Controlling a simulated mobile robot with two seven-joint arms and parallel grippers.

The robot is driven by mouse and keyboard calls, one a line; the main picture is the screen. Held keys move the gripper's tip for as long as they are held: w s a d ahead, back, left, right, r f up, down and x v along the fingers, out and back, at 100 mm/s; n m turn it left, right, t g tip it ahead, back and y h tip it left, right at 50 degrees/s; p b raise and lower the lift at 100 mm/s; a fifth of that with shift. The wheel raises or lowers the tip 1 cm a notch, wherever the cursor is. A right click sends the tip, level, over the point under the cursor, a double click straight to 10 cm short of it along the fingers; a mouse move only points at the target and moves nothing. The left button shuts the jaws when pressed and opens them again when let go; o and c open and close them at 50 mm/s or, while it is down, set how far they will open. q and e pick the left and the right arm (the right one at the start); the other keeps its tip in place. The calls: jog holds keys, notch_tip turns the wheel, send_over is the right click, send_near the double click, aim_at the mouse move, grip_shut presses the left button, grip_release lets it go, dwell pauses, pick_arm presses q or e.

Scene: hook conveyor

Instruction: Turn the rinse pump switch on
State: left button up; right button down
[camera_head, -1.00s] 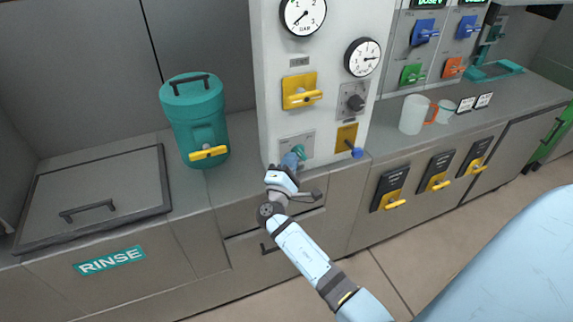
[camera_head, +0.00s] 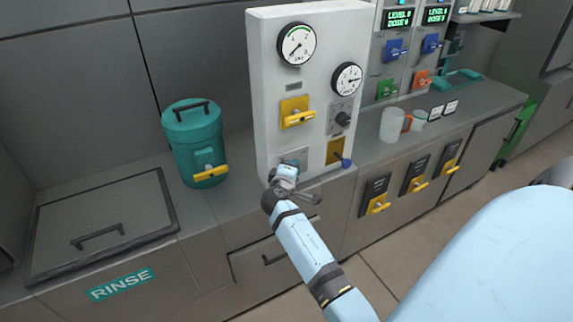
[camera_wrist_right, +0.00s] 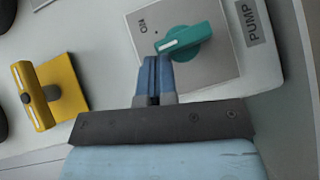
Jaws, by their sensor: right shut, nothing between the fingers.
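The pump switch is a teal rotary knob (camera_wrist_right: 185,42) with a white mark on its left end, set on a grey plate (camera_wrist_right: 205,75) beside a "PUMP" label (camera_wrist_right: 251,22) in the right wrist view. In the head view its plate (camera_head: 296,154) is low on the white panel, and my gripper mostly hides the knob. My right gripper (camera_wrist_right: 156,64) is shut and empty. Its blue fingertips are at the knob's left end, by the white mark; I cannot tell if they touch it. It also shows in the head view (camera_head: 288,165). My left gripper is out of view.
A yellow switch (camera_wrist_right: 48,93) is left of the knob in the wrist view. A teal canister (camera_head: 194,130) stands left, and a mug (camera_head: 392,125) right.

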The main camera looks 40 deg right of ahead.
jog(key=m+y+p, duration=0.1)
jog(key=p, duration=0.2)
jog(key=d+m+y+p, duration=0.1)
jog(key=p, duration=0.2)
jog(key=d+r+m+y+p, duration=0.1)
jog(key=y+p, duration=0.1)
jog(key=p, duration=0.1)
jog(key=shift+s+d+g, duration=0.15)
jog(key=shift+s+g, duration=0.05)
jog(key=shift+g, duration=0.1)
jog(key=shift+d, duration=0.1)
dwell(0.8)
